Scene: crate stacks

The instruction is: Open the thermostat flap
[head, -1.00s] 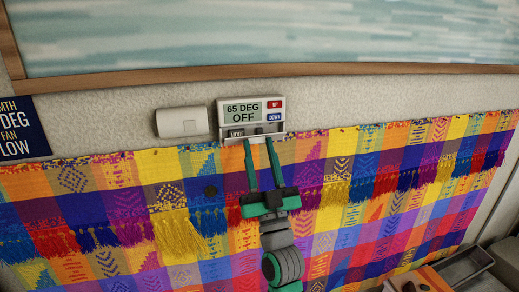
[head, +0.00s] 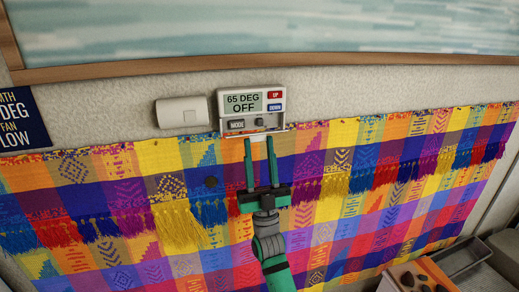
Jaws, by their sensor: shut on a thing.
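The white thermostat (head: 253,108) is on the wall, its screen reading 65 DEG OFF. Its lower panel, with a MODE button (head: 236,124) and a small dark switch, is uncovered. The flap (head: 256,134) shows as a thin pale strip along the thermostat's lower edge, seen nearly edge-on, so its exact angle is hard to tell. My gripper (head: 259,140) reaches up from below, its two green fingers set apart with their tips at the flap's edge. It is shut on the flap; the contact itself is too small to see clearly.
A blank white box (head: 183,112) is left of the thermostat. A blue sign (head: 20,122) hangs at far left. A bright woven cloth (head: 110,190) covers the wall below. A framed picture (head: 280,30) is above. Trays (head: 465,258) stand at lower right.

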